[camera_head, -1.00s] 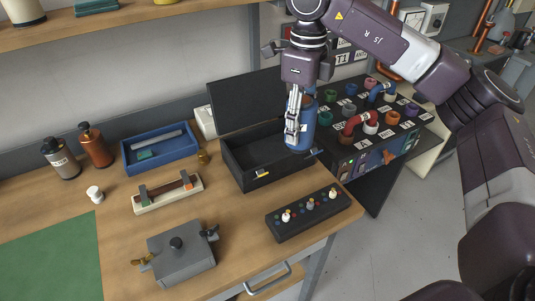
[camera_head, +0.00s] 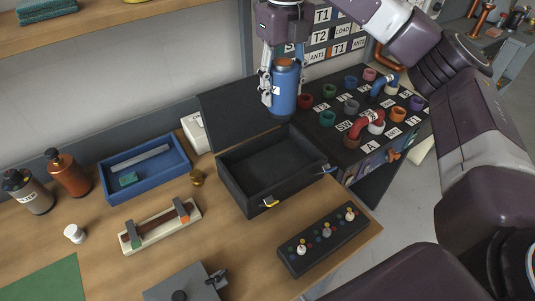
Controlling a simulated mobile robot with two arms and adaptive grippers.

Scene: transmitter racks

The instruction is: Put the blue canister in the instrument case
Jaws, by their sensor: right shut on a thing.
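The blue canister (camera_head: 284,88) has a copper-coloured top and is held upright by my right gripper (camera_head: 282,92). The gripper's fingers are on either side of it. The inside that I can see is empty. My left gripper is not in view.
A blue tray (camera_head: 113,199) with small items lies left of the case. A black panel with knobs (camera_head: 314,263) lies in front of it. A rack of coloured sockets (camera_head: 330,133) stands right of the case. Bottles (camera_head: 67,174) stand at the far left.

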